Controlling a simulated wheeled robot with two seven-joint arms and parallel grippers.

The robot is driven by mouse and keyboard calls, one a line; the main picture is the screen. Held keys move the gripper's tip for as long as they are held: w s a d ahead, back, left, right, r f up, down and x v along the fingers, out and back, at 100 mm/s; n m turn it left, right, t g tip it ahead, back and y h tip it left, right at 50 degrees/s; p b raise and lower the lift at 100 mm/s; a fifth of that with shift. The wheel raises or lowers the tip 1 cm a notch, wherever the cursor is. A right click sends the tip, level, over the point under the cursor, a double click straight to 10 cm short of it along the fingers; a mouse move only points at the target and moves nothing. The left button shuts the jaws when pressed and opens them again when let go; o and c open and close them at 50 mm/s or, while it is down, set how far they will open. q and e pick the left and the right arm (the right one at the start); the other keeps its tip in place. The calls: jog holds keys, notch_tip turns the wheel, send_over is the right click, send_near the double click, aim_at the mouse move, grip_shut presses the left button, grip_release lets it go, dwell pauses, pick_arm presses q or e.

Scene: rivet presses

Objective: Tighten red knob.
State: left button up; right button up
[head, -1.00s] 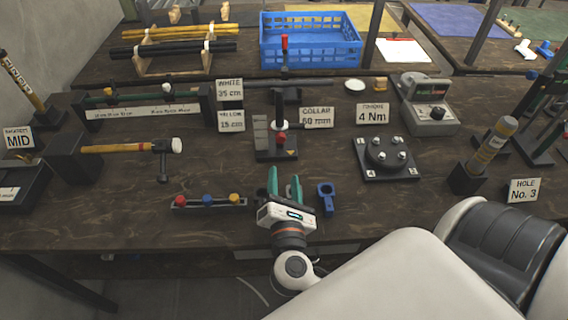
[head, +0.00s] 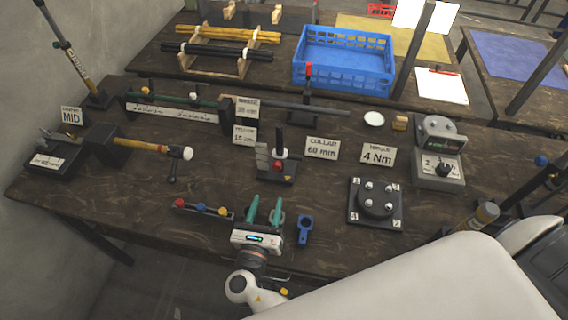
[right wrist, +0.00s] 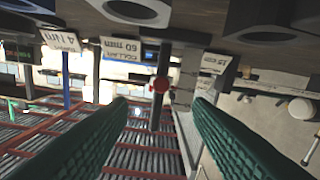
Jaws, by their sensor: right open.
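My right gripper (head: 264,208) is open and empty, on the near side of the stand and apart from the knob. Its two green fingers (right wrist: 160,110) frame the knob in the right wrist view. My left gripper is not in view.
A blue clamp-like part (head: 305,230) lies right of my right gripper, and a rack with red, blue and yellow knobs (head: 201,209) lies left. A dark plate with a round turret (head: 376,202) and a torque device (head: 438,155) stand further right.

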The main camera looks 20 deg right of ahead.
aim_at(276, 169)
jog(key=p+x, duration=0.1)
jog(key=x, duration=0.4)
jog(key=shift+w+a+r, duration=0.15)
jog(key=shift+w, duration=0.05)
jog(key=x, duration=0.4)
jog(key=shift+d+p, duration=0.2)
jog(key=shift+p, duration=0.2)
jog(key=shift+w+d, duration=0.15)
jog(key=shift+w, duration=0.15)
jog(key=shift+w+d, duration=0.2)
jog(key=shift+w, duration=0.05)
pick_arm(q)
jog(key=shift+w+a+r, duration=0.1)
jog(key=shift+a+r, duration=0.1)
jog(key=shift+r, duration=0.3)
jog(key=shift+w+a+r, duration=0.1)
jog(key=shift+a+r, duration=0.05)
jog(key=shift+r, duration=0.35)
pick_arm(e)
jog(key=shift+f, duration=0.2)
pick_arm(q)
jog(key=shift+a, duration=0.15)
pick_arm(e)
jog(key=shift+c, duration=0.6)
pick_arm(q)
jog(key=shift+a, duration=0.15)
pick_arm(e)
jog(key=c, duration=0.9)
